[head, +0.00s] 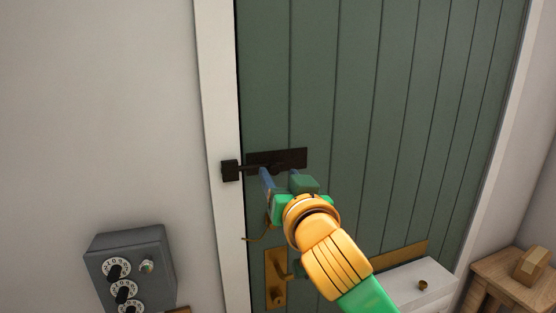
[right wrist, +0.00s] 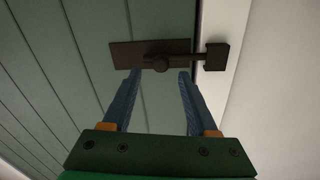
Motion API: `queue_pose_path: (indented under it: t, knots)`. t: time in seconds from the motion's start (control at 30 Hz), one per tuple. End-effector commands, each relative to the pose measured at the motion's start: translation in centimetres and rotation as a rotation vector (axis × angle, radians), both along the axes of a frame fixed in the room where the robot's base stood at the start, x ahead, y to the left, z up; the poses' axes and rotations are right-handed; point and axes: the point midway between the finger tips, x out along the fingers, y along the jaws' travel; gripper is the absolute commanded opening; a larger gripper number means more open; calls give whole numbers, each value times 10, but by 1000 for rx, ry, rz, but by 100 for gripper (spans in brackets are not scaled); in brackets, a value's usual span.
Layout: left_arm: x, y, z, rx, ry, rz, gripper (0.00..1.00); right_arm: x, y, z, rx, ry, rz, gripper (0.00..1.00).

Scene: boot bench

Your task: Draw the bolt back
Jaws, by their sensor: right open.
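The dark bolt (head: 279,160) is fixed across the left edge of the green door, and its rod reaches into a dark keeper (head: 230,171) on the white frame. In the right wrist view the bolt's plate (right wrist: 125,55) has a round knob (right wrist: 161,65) at its middle, and the keeper (right wrist: 216,57) is to the right. My right gripper (head: 280,172) is open just at the bolt. In the right wrist view its two blue fingers (right wrist: 159,76) stand apart, one on each side of the knob, with gaps between. My left gripper is not in view.
The green plank door (head: 340,90) is shut in its white frame (head: 215,100). A brass handle plate (head: 275,285) is below my right gripper. A grey dial box (head: 150,250) is on the left wall. A white surface (head: 400,290) and a wooden stool (head: 500,285) stand at lower right.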

Motion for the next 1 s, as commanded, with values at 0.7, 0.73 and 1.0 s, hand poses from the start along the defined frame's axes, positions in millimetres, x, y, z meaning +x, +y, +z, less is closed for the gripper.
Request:
queue_pose_path:
  t: [0.7,0.73,1.0]
  knots:
    - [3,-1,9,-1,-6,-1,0,18,4,0,-1,-1,-1,0]
    - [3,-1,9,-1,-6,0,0,18,4,0,-1,-1,-1,0]
    - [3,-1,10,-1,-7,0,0,18,4,0,-1,-1,0,0]
